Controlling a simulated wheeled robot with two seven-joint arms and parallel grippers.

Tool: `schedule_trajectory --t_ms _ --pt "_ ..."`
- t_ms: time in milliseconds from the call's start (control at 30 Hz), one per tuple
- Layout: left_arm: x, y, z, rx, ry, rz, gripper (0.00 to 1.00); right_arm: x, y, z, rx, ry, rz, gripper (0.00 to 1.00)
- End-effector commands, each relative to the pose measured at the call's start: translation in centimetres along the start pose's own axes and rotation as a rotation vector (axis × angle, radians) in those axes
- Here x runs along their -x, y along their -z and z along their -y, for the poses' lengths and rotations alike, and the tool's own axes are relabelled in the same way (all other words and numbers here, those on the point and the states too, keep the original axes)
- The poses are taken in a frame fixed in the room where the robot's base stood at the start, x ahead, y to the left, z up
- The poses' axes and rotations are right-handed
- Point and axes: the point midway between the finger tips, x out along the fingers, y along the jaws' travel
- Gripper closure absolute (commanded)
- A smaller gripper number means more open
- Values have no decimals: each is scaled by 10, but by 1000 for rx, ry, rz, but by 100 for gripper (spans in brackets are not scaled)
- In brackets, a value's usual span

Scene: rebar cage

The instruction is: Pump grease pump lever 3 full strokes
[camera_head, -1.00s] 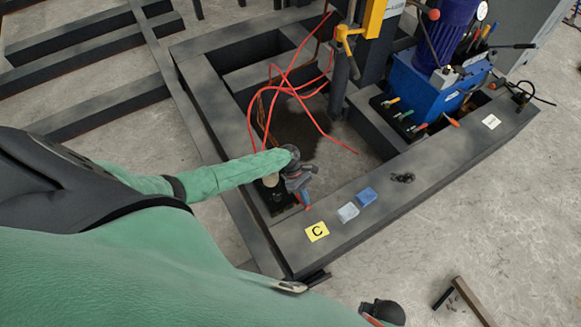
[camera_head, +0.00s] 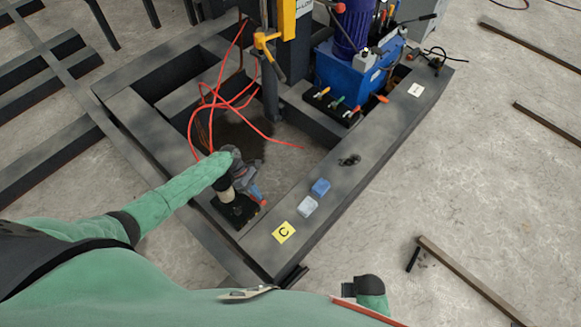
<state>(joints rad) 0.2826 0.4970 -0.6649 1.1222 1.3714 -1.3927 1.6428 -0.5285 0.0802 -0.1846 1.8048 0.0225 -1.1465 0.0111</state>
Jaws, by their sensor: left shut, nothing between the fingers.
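The grease pump has a pale cylinder with a dark band (camera_head: 227,193) on a black base (camera_head: 236,213), inside the corner of the dark steel frame. My left gripper (camera_head: 252,183) is beside and partly behind the top of this cylinder, at the end of my green-sleeved arm. Its grey fingers are shut and hold nothing. A short blue piece with a red tip (camera_head: 263,202) shows at the finger ends; I cannot tell whether it is the pump lever or whether the gripper touches it. My right gripper does not show; only a black and green arm part is at the bottom.
A yellow label C (camera_head: 284,232), a white block (camera_head: 307,206) and a blue block (camera_head: 321,187) are on the frame beam. Red hoses (camera_head: 222,100) loop behind the pump. A blue hydraulic unit (camera_head: 345,75) stands behind.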

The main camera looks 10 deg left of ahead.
Motion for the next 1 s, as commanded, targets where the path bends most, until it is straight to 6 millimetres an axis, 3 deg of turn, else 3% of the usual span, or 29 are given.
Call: schedule_trajectory --t_ms 533,1000 --pt "54 -10 6 0 -1 0 100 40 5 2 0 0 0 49" --pt "58 -9 5 0 1 0 100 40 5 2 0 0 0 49"
